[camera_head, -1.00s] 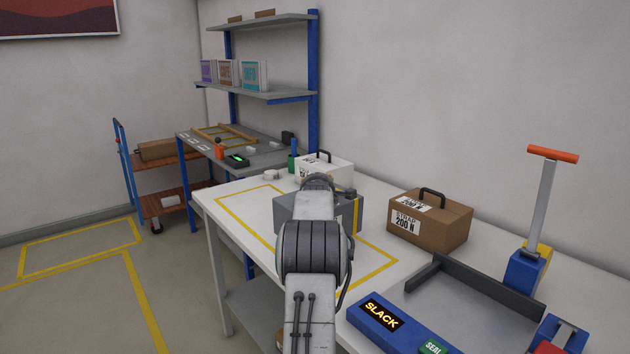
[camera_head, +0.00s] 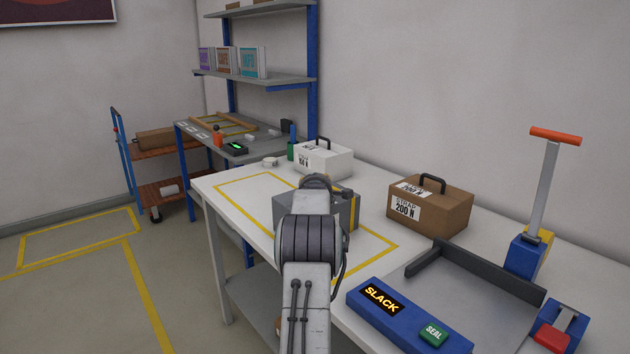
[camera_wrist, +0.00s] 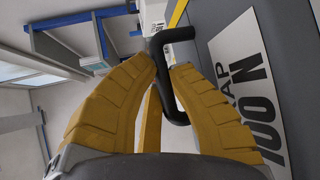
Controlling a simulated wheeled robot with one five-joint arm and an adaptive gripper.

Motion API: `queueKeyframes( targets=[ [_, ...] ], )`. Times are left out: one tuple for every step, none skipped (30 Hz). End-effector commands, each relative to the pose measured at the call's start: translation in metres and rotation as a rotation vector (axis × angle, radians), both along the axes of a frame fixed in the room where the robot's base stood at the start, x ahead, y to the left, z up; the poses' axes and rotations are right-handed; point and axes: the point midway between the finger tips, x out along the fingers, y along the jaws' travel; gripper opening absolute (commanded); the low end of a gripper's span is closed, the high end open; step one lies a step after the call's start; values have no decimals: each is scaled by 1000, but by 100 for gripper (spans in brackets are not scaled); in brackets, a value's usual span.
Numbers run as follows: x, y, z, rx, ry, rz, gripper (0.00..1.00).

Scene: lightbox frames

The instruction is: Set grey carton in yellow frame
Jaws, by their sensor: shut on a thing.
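The grey carton (camera_head: 284,208) is on the white table within the outline of the yellow frame (camera_head: 375,257), partly hidden behind my arm. It has a yellow strap near its right end. In the wrist view its dark side (camera_wrist: 221,17) carries a white label, partly cut off. The head view hides the fingers behind my arm. I cannot tell whether the carton's underside touches the table.
A white carton (camera_head: 335,162) stands behind the frame, and a brown carton (camera_head: 428,208) stands to its right. A blue strapping station (camera_head: 362,318) reading SLACK, with an upright orange-topped lever (camera_head: 545,190), fills the table's front right. The frame's left part is bare.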

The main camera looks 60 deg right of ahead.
Motion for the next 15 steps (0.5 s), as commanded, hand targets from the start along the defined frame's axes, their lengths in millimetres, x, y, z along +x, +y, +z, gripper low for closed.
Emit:
queueKeyframes(
  targets=[
    [0,0,9,-15,-8,0,0],
    [0,0,9,-14,-8,0,0],
    [0,0,9,-14,-8,0,0],
    [0,0,9,-14,-8,0,0],
    [0,0,9,-14,-8,0,0],
    [0,0,8,-14,-8,0,0],
    [0,0,8,-14,-8,0,0],
    [0,0,7,-14,-8,0,0],
    [0,0,-1,0,0,0,17],
    [0,0,0,0,0,0,20],
    [0,0,0,0,0,0,22],
    [0,0,0,-1,-1,0,26],
    [0,0,0,0,0,0,28],
    [0,0,0,0,0,0,31],
    [0,0,0,0,0,0,35]
  ],
)
